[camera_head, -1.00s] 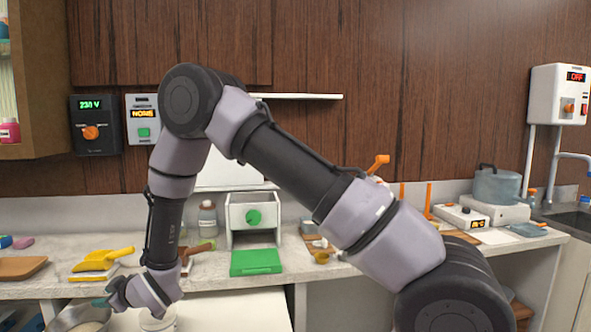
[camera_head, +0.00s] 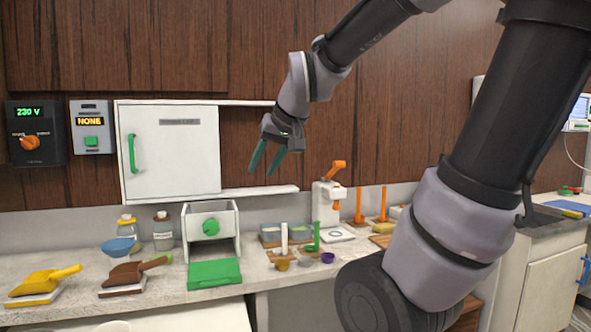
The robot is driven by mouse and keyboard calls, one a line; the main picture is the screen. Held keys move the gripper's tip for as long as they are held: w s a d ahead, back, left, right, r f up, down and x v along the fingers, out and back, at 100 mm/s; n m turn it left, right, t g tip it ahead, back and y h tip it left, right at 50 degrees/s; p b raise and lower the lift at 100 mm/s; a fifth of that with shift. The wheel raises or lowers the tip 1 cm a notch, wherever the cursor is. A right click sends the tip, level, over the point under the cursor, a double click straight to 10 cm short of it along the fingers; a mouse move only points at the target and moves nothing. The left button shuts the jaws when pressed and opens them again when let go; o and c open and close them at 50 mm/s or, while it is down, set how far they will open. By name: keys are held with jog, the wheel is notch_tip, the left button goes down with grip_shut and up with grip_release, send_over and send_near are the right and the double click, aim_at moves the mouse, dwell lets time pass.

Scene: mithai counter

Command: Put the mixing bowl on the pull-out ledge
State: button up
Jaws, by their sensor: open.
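My gripper (camera_head: 266,163) is open and empty, raised in front of the wood wall to the right of the white cabinet, with its green fingers pointing down. The pull-out ledge (camera_head: 205,318) is a white board under the counter's front edge, cut off by the bottom of the picture.
The counter holds a yellow scoop (camera_head: 45,280), a brown scoop (camera_head: 133,271), a blue bowl (camera_head: 118,245), a white box with a green knob (camera_head: 210,227) and small cups (camera_head: 305,261). A shelf (camera_head: 262,191) juts out below my gripper.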

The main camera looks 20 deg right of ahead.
jog(key=s+d+m, duration=0.2)
jog(key=s+d, duration=0.1)
jog(key=s, duration=0.6)
jog(key=shift+s+d+m+g, duration=0.25)
jog(key=shift+d+m+g, duration=0.05)
dwell(0.6)
